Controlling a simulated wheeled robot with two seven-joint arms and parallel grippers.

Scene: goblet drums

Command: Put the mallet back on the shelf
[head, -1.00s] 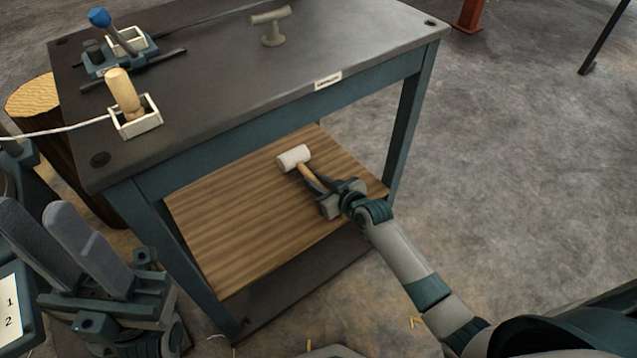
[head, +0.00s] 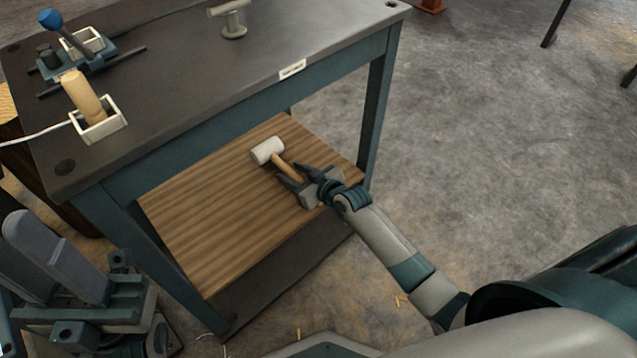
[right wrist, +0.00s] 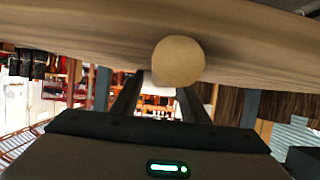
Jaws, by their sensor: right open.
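The mallet, with a white head (head: 267,150) and a tan wooden handle (head: 284,163), lies on its side on the wooden shelf (head: 210,225) under the table. Its head points to the back left, its handle toward my right gripper (head: 288,173). That gripper is open, with a finger on each side of the handle's lower part. In the right wrist view, the round handle end (right wrist: 178,61) faces the camera above the open fingers (right wrist: 160,95). I cannot tell whether a finger touches the handle.
The dark tabletop (head: 220,75) overhangs the shelf. A table leg (head: 376,120) stands close to the right of my right gripper.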

